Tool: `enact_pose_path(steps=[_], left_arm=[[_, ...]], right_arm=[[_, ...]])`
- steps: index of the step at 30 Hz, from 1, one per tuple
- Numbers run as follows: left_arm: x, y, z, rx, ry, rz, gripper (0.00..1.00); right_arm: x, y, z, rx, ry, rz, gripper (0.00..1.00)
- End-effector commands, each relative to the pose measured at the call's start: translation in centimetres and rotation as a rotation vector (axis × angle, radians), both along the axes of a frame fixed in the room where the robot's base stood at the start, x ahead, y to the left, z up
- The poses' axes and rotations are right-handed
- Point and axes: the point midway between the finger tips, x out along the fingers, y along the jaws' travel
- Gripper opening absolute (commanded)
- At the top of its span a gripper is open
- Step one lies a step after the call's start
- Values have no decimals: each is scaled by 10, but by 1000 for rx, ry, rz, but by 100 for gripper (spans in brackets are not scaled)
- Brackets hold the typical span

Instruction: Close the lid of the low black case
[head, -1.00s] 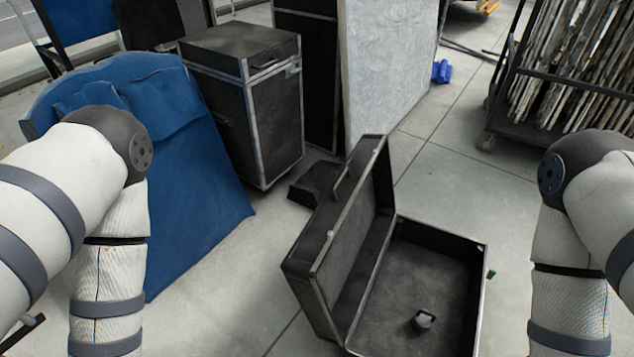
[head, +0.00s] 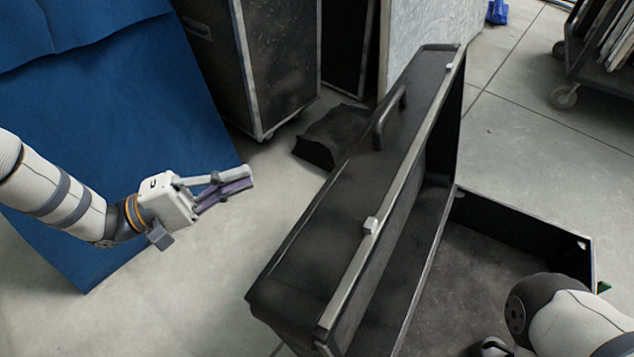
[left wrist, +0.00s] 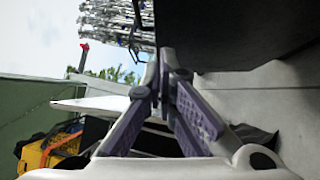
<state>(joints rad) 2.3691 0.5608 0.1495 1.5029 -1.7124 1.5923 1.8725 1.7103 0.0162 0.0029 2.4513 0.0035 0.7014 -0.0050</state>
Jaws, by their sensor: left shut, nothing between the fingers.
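The low black case (head: 470,275) stands on the floor at centre right in the head view. Its lid (head: 335,205) is open and stands steeply up along the left side of the base, with a handle and metal edge trim. My left gripper (head: 250,177) is shut and empty, to the left of the lid and apart from it, above the floor. Its fingers also meet in the left wrist view (left wrist: 168,62).
A blue cloth-like panel (head: 120,120) stands at the left behind my left arm. A tall black case (head: 265,65) and a dark low object (head: 332,135) are beyond the lid. A wheeled cart (head: 600,75) is at the far right. Floor between panel and lid is clear.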

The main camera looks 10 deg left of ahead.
Motion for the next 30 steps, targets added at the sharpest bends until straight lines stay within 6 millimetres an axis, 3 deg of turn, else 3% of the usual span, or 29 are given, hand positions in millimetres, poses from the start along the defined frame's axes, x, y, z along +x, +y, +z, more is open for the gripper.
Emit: enact_pose_path(steps=[5,17,24,30], left_arm=[[5,-11,8,-17,-2,-28,0],[36,-90,21,-14,2,-27,0],[24,-120,32,-13,3,-25,0],[21,-125,34,-13,2,-24,0]], right_arm=[[-1,0,-1,1,6,1,40],[-5,-1,-9,2,27,3,40],[-5,0,-7,1,25,2,40],[-5,0,-7,1,24,2,40]])
